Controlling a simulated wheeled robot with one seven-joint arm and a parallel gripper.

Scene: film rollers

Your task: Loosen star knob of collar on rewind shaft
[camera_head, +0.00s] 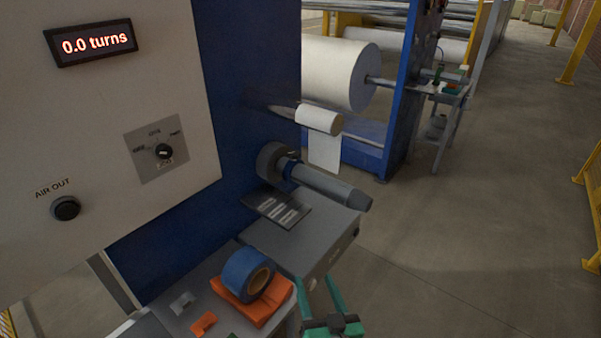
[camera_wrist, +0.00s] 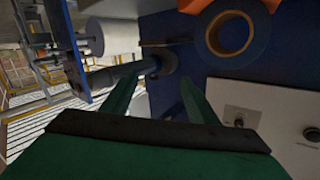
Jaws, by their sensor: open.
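The rewind shaft (camera_head: 330,186) is a grey bar jutting from the blue machine wall towards the right in the head view. A thick dark grey collar (camera_head: 272,163) sits around its wall end. A small dark part (camera_head: 294,155) shows at the collar's upper right; it may be the star knob, but its shape is unclear. My gripper (camera_head: 315,279), with green fingers, is open and empty, in front of and below the shaft, apart from it. In the wrist view the shaft (camera_wrist: 130,70) and collar (camera_wrist: 168,61) show beyond the fingers; no knob is clear there.
A dark plate (camera_head: 276,209) lies below the shaft. A small white roll (camera_head: 318,120) hangs above it.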

